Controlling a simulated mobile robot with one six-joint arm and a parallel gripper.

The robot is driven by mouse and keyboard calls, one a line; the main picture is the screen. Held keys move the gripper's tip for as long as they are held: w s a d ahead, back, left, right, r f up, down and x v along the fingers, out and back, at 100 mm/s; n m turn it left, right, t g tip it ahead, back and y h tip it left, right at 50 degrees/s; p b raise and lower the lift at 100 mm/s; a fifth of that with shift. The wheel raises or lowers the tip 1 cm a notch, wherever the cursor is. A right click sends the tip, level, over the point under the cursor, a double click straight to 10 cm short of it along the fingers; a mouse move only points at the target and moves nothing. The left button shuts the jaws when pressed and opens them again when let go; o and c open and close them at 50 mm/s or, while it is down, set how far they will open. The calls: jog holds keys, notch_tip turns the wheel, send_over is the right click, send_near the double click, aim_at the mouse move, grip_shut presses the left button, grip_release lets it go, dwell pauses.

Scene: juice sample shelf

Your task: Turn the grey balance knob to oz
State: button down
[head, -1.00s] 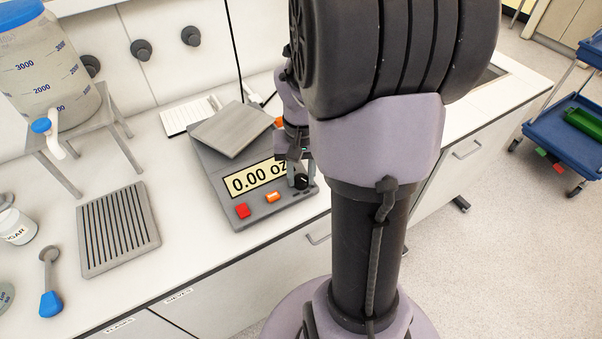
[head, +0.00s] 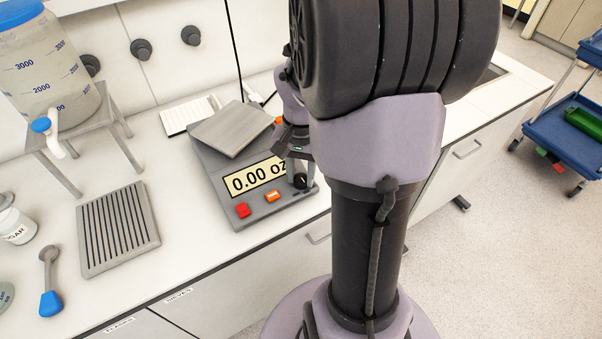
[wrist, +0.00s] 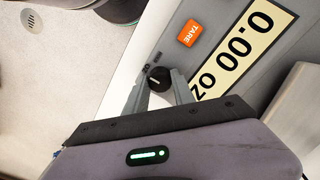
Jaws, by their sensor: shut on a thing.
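The balance (head: 240,205) stands on the bench, and its display (head: 256,177) reads 0.00 oz. The balance knob (head: 301,182) is at its front right corner and looks dark grey to black. In the wrist view the knob (wrist: 155,74) shows a pale pointer line, with small labels beside it too small to read. My gripper (head: 300,172) is over the knob. In the wrist view its two fingers (wrist: 160,86) are shut on the knob, one at each side. My arm covers part of the balance's right side in the head view.
The orange TARE button (head: 273,196) and a red button (head: 243,210) are left of the knob. The square weighing pan (head: 233,129) lies behind the display. A grooved tray (head: 118,230) and a drink dispenser (head: 50,75) stand to the left. The bench edge is close in front.

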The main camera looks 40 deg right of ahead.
aim_at(300, 177)
jog(key=c, duration=1.1)
grip_release()
jog(key=shift+o, duration=0.2)
notch_tip(300, 177, up, 18)
jog(key=p, duration=0.7)
jog(key=shift+f+p, duration=0.25)
jog(key=shift+p, duration=0.15)
